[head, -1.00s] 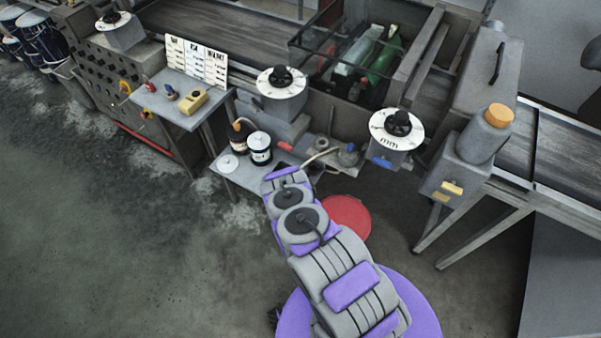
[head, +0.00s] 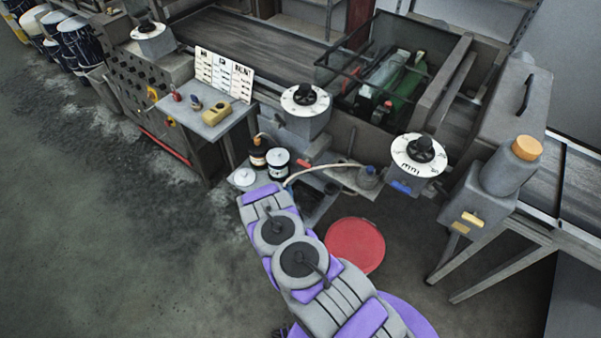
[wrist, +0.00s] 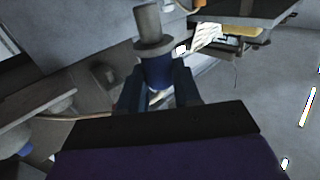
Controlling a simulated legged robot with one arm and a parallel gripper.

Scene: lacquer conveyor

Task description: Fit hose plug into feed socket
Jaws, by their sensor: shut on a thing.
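My gripper (wrist: 158,88) shows in the wrist view with its two dark fingers shut on the hose plug (wrist: 153,30), a grey stepped cylinder with a dark blue body. The plug is held clear of the surfaces around it. In the head view my arm hides the gripper and plug. A pale hose (head: 325,168) runs from near the arm's end to a grey fitting (head: 368,177) on the low shelf. A red part (head: 304,163) and a blue part (head: 401,187) sit under the two dial boxes; I cannot tell which is the feed socket.
A dark bottle (head: 257,155) and a white-lidded jar (head: 279,163) stand on the shelf near my arm. A side table (head: 225,122) holds cards and small tools. A red round lid (head: 355,245) lies to the right. The floor at left is clear.

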